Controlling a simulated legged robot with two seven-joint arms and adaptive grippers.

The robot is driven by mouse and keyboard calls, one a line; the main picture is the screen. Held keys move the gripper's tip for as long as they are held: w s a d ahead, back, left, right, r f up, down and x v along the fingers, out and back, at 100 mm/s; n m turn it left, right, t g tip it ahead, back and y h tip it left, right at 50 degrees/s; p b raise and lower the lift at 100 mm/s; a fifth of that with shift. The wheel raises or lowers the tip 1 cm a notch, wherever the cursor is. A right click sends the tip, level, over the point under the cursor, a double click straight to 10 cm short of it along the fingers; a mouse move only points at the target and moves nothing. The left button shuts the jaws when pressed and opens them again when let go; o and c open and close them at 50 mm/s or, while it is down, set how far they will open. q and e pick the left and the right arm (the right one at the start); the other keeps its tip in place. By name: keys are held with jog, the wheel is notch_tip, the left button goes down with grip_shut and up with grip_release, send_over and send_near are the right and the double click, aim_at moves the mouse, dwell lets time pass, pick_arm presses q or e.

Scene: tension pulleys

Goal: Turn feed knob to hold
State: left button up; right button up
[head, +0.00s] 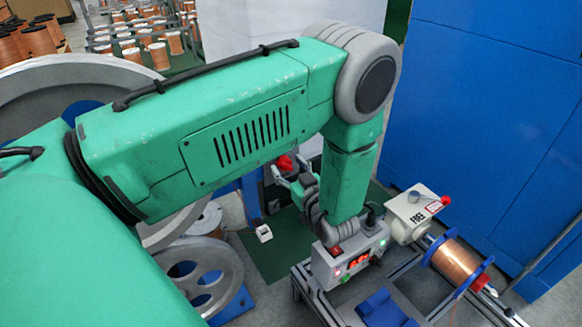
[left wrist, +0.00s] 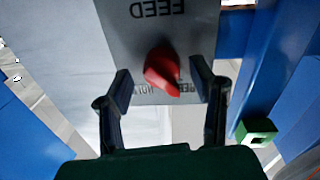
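The red feed knob (left wrist: 161,70) sits on a grey panel (left wrist: 148,18) marked FEED, which reads upside down in the left wrist view. Its narrow end points down and slightly right in that view. Small labels below it are partly covered and hard to read. My left gripper (left wrist: 161,78) is open, with one finger on each side of the knob and visible gaps between. In the head view the knob (head: 285,163) shows as a red spot beside my left gripper (head: 284,177), mostly hidden behind my green arm. My right gripper is not in view.
A grey control box (head: 350,258) with a red display stands below my left wrist. A white FREE-marked unit (head: 414,214) and a copper wire spool (head: 456,263) are to its right. A blue cabinet (head: 480,110) fills the right side. Large grey pulleys (head: 200,272) stand at left.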

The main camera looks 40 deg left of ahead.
pick_arm(q)
jog(key=shift+a+f, duration=0.3)
jog(key=shift+a, duration=0.5)
jog(key=c, duration=0.9)
jog(key=shift+d+r, duration=0.2)
jog(key=shift+d, duration=0.4)
jog(key=shift+a+r+m+p, duration=0.1)
jog(key=shift+m+p, duration=0.75)
jog(key=shift+m, duration=0.15)
jog(key=m+p, duration=0.2)
jog(key=m, duration=0.2)
jog(key=m+p, duration=0.2)
jog(key=m, duration=0.2)
jog(key=shift+w+m+g, duration=0.1)
jog(key=shift+m+g, duration=0.2)
jog(key=shift+g, duration=0.1)
jog(key=shift+w+d+m+h+p, duration=0.1)
jog(key=shift+m+h+p, duration=0.1)
jog(key=shift+m, duration=0.95)
jog(key=shift+d+m+h+p, duration=0.1)
jog(key=shift+m+p, duration=0.1)
jog(key=shift+m, duration=0.95)
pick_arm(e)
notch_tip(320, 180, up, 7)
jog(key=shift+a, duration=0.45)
